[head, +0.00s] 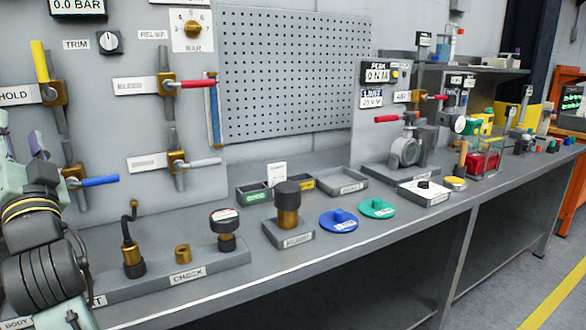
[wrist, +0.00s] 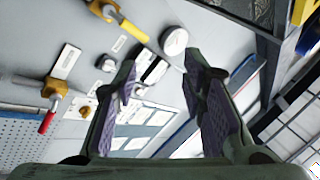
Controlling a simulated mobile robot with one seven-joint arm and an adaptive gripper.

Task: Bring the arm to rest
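My gripper (wrist: 160,62) is open in the wrist view. Its two green fingers with purple pads stand apart, with nothing held between them. Beyond them is the grey valve panel, seen at a tilt. In the head view my arm (head: 35,225) is at the left edge, in front of the panel and above the bench's left end. The gripper's fingers show there partly, pointing up, near the yellow-handled valve (head: 40,62) and left of the blue-handled valve (head: 98,181). I cannot tell whether the arm touches anything.
The grey bench (head: 330,240) runs to the right with a CHECK rack (head: 190,272), a blue disc (head: 338,221), a green disc (head: 376,208) and trays. Red-handled (head: 195,84) and white-handled (head: 203,162) valves stick out from the panel. Open floor lies at the lower right.

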